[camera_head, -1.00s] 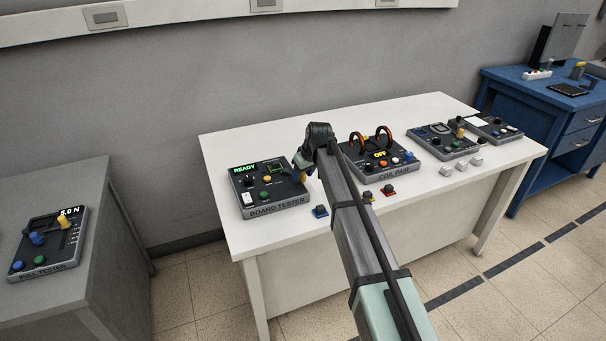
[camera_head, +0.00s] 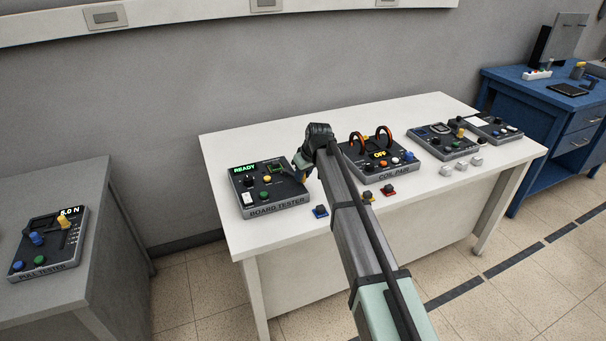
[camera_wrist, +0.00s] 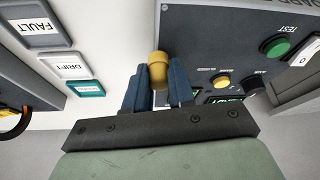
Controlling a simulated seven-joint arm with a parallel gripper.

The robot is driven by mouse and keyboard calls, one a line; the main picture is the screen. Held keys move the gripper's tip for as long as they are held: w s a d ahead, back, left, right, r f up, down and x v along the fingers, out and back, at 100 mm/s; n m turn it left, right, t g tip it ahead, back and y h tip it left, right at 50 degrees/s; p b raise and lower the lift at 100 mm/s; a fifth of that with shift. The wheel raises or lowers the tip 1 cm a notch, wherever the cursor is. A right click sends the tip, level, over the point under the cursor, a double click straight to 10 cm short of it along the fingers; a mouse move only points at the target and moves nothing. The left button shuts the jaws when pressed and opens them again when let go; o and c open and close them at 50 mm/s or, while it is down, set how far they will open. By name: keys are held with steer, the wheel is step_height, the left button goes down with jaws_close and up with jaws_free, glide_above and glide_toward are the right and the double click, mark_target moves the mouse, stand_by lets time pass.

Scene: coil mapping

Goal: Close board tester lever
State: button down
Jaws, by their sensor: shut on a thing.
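The board tester (camera_head: 265,192) is a dark box at the left of the white table, with a lit green READY display. My gripper (camera_wrist: 158,88) is at its right edge. In the wrist view its blue fingers are shut on the yellow lever handle (camera_wrist: 159,64), which stands between the fingertips. The tester's panel (camera_wrist: 215,45) with its green TEST button and a yellow button fills the upper right there. In the head view my gripper (camera_head: 302,176) and wrist largely hide the lever, so its angle is hard to tell.
The coil pair box (camera_head: 378,163), with two red-black coils and an OFF display, stands close to the right of my arm. FAULT and DRIFT plates (camera_wrist: 45,32) lie beside the tester.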

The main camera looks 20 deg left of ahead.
steer(key=shift+s, duration=0.15)
steer(key=shift+s+a+m+t, duration=0.2)
steer(key=shift+s+m, duration=0.2)
steer(key=shift+m, duration=0.2)
steer(key=shift+s+a+m+t, duration=0.2)
steer(key=shift+s+m, duration=0.2)
steer(key=shift+m, duration=0.2)
steer(key=s+a+m+h, duration=0.1)
steer(key=m, duration=0.1)
steer(key=shift+s+a+m+t, duration=0.1)
steer(key=shift+s+m+t, duration=0.1)
steer(key=shift+m+t, duration=0.2)
steer(key=a+m, duration=0.1)
steer(key=s+a+m+h, duration=0.1)
steer(key=m, duration=0.1)
steer(key=shift+s+h, duration=0.2)
steer(key=shift+h, duration=0.1)
steer(key=shift+s+a+m+h, duration=0.25)
steer(key=shift+a+m, duration=0.2)
steer(key=shift+m, duration=0.4)
steer(key=shift+s+a+m+h, duration=0.15)
steer(key=shift+a+m+h, duration=0.25)
steer(key=shift+m, duration=0.45)
steer(key=shift+a, duration=0.1)
steer(key=c, duration=1)
jaws_free()
steer(key=shift+o, duration=0.2)
